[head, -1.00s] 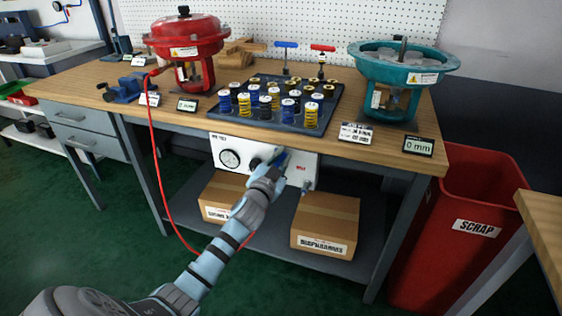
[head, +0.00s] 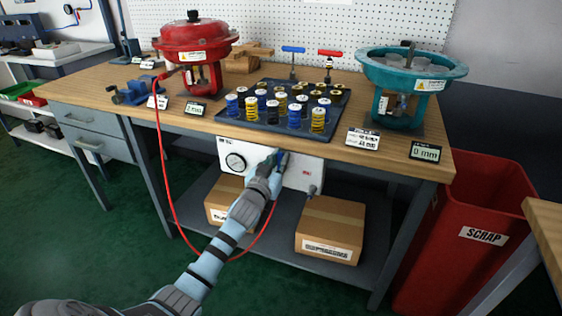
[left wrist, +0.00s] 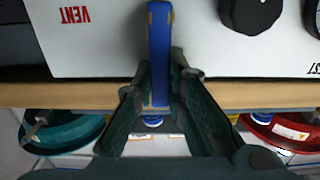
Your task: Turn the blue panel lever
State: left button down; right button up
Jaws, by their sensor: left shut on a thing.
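The white panel (head: 305,175) hangs under the front edge of the workbench, with a round gauge (head: 235,162) on its left. The blue lever (left wrist: 159,50) stands out from the panel between the upside-down VENT label (left wrist: 75,15) and a black knob (left wrist: 252,12) in the left wrist view. My left gripper (left wrist: 160,100) is shut on the blue lever, one finger on each side. In the head view, my left gripper (head: 277,165) hides most of the lever and part of the panel. My right gripper is in neither view.
A red actuator (head: 194,45) and a teal actuator (head: 410,68) stand on the bench (head: 225,118), with a tray of springs (head: 335,112) between them. A red hose (head: 165,190) hangs in front. Cardboard boxes (head: 330,222) sit below the panel. A red scrap bin (head: 465,225) stands right.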

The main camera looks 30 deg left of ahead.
pick_arm(q)
jog(key=shift+f, duration=0.15)
jog(key=c, duration=1.6)
grip_release()
jog(key=shift+s, duration=0.15)
jog(key=s+d, duration=0.2)
jog(key=s, duration=0.9)
jog(key=shift+s, duration=0.3)
